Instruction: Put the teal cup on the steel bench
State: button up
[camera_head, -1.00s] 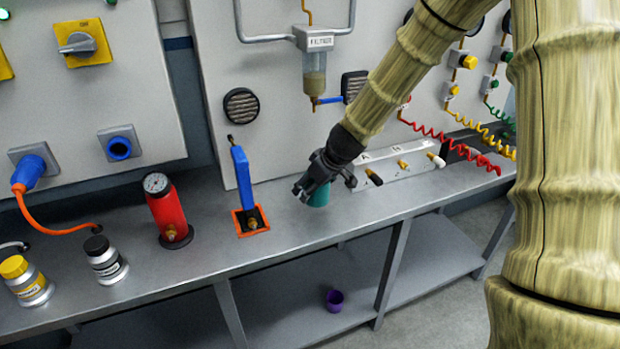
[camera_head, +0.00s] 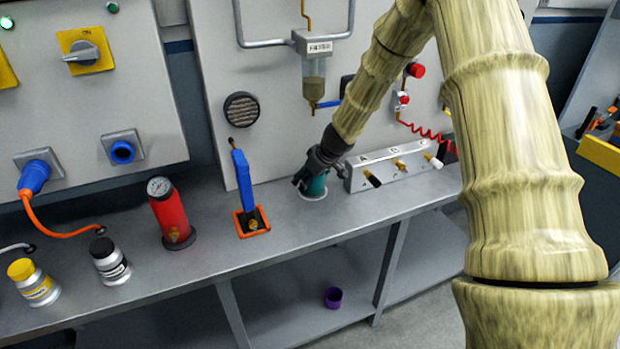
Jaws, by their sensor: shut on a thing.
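The teal cup (camera_head: 315,188) is at the steel bench top, between the blue lever and the valve block. Its upper part is covered by my gripper (camera_head: 311,180), which is shut on it from above. A pale ring shows around the cup's base; I cannot tell whether the cup rests on the surface or hangs just over it. The steel bench (camera_head: 290,224) runs along the wall panels with a bare grey top around the cup.
A blue lever (camera_head: 242,180) in an orange frame stands left of the cup. A valve block (camera_head: 392,166) is close on the right. A red cylinder with a gauge (camera_head: 170,215) and two jars stand further left. A purple cup (camera_head: 333,297) sits on the lower shelf.

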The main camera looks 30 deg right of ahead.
jog(key=shift+f, duration=0.15)
jog(key=shift+f, duration=0.15)
jog(key=o, duration=1.1)
jog(key=b+v, duration=0.1)
jog(key=v, duration=1.1)
